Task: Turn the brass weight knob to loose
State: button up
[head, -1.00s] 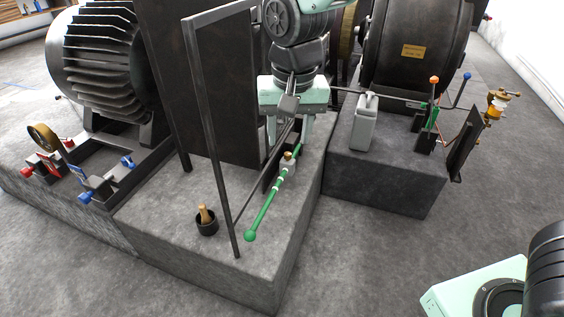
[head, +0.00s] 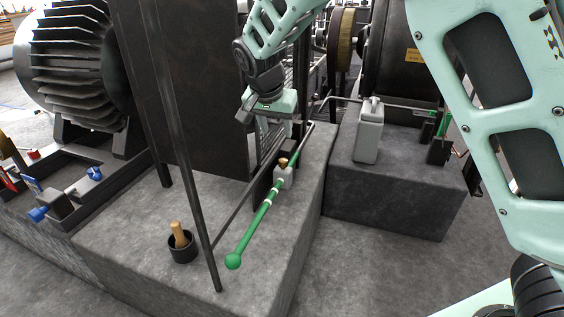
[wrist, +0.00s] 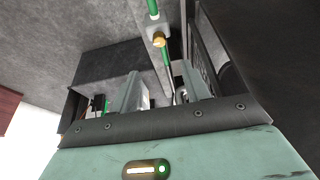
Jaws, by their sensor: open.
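The brass knob (head: 283,162) stands on top of a grey weight block (head: 285,178). The block sits on a green lever (head: 256,221) that ends in a green ball at its near end. In the wrist view the brass knob (wrist: 159,40) shows above and beyond my fingertips, close to the middle. My gripper (head: 268,126) is open and empty, above and behind the knob in the head view, apart from it. In the wrist view my gripper (wrist: 163,84) has its two fingers spread with nothing between them. The knob's setting marks are too small to read.
A dark upright frame post (head: 180,150) stands left of the lever. A black pot with a wooden handle (head: 180,242) sits on the stone plinth. A grey can (head: 368,132) stands on the right block. A large dark panel (head: 185,90) rises behind.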

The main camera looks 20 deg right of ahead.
aim_at(283, 160)
jog(key=b+x, duration=0.4)
jog(key=x, duration=0.9)
jog(key=shift+s+b, duration=0.1)
jog(key=shift+b, duration=0.2)
jog(key=shift+c, duration=0.4)
jog(key=c, duration=0.9)
